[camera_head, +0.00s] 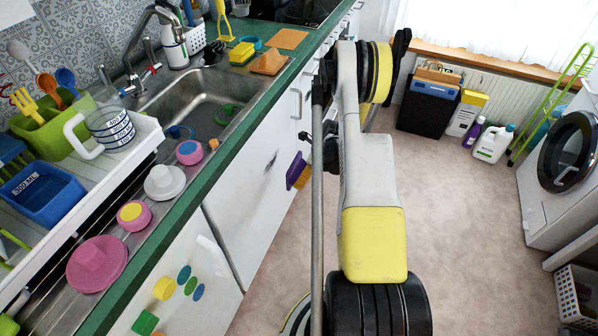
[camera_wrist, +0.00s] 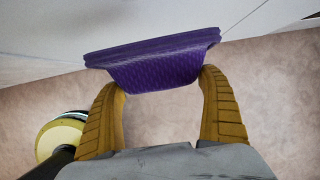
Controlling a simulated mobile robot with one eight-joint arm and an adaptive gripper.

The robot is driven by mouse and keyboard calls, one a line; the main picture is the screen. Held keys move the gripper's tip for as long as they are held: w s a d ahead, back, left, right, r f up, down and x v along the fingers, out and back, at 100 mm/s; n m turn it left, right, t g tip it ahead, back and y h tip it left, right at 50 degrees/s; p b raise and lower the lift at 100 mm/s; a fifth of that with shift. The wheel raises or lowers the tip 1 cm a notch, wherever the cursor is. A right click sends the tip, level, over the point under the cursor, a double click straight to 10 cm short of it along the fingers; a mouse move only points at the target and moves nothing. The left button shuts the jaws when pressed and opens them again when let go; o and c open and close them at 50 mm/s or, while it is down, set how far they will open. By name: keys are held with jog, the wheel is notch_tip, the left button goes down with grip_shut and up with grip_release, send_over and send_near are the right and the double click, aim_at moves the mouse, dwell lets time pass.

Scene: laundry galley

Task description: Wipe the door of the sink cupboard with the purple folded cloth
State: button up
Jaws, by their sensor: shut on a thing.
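The purple folded cloth (camera_head: 296,169) is held upright in front of the white cupboard fronts, to the right of the sink cupboard door (camera_head: 240,205) in the head view. I cannot tell whether the cloth touches the panel. In the head view, my gripper (camera_head: 304,180) is mostly hidden behind the cloth and my arm.
The sink (camera_head: 200,95) and green-edged counter (camera_head: 225,140) lie above the doors. Colourful magnets (camera_head: 165,288) are on the nearer white front. Bottles (camera_head: 492,143), a black bin (camera_head: 428,112) and a washing machine (camera_head: 565,155) stand right. Floor (camera_head: 460,230) between is clear.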

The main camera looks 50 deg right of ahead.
jog(key=shift+s, duration=0.2)
jog(key=shift+w+r, duration=0.1)
jog(key=w+a, duration=0.2)
jog(key=w, duration=0.4)
jog(key=shift+w+a, duration=0.2)
jog(key=shift+a, duration=0.15)
jog(key=o, duration=0.5)
jog(key=c, duration=0.7)
jog(key=shift+c, duration=0.2)
